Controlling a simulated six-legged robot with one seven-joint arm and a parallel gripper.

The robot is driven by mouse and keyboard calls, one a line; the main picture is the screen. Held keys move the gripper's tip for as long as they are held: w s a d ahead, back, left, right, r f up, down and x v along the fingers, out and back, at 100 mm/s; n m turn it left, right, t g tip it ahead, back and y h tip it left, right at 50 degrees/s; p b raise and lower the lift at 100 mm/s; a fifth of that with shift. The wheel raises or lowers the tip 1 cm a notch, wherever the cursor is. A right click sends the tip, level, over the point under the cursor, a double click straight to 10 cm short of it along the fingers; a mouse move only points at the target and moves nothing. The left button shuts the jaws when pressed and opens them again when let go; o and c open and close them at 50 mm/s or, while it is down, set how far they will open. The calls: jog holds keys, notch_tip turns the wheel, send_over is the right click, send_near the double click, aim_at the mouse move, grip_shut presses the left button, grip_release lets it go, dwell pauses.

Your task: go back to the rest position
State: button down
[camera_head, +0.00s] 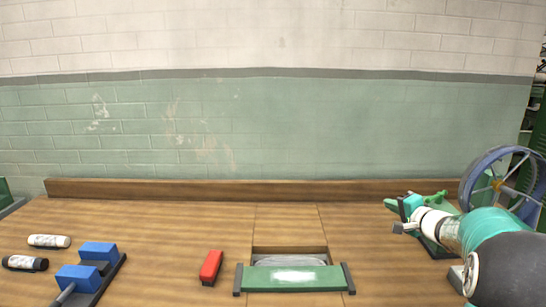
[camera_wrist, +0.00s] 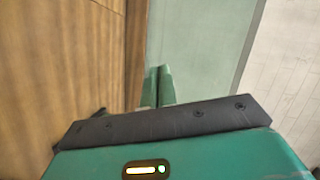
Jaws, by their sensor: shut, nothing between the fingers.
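My gripper (camera_head: 391,204) is at the right side of the wooden table (camera_head: 150,215), with its green fingers pointing left. In the wrist view my gripper (camera_wrist: 158,72) shows its two green fingers side by side and closed, with nothing held between them. The table surface runs along the left of that view and the wall fills the right. My arm reaches in from the lower right of the head view and hides part of what is behind it.
A blue wheel (camera_head: 471,187) on a green frame stands beside my arm at right. The back middle is clear.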

jog(key=s+a+r+n+g+y, duration=0.25)
jog(key=s+a+n+g, duration=0.55)
jog(key=s+a, duration=1.25)
jog(key=s+f+n+h, duration=0.1)
jog(key=s+f+h, duration=0.1)
jog(key=s, duration=0.8)
jog(key=s+f+n+g+h, duration=0.1)
jog(key=s+f+n+h, duration=0.1)
jog(key=s+h, duration=0.3)
jog(key=s+f, duration=0.1)
jog(key=s, duration=0.3)
jog(key=shift+s+g, duration=0.3)
jog(key=shift+s, duration=0.05)
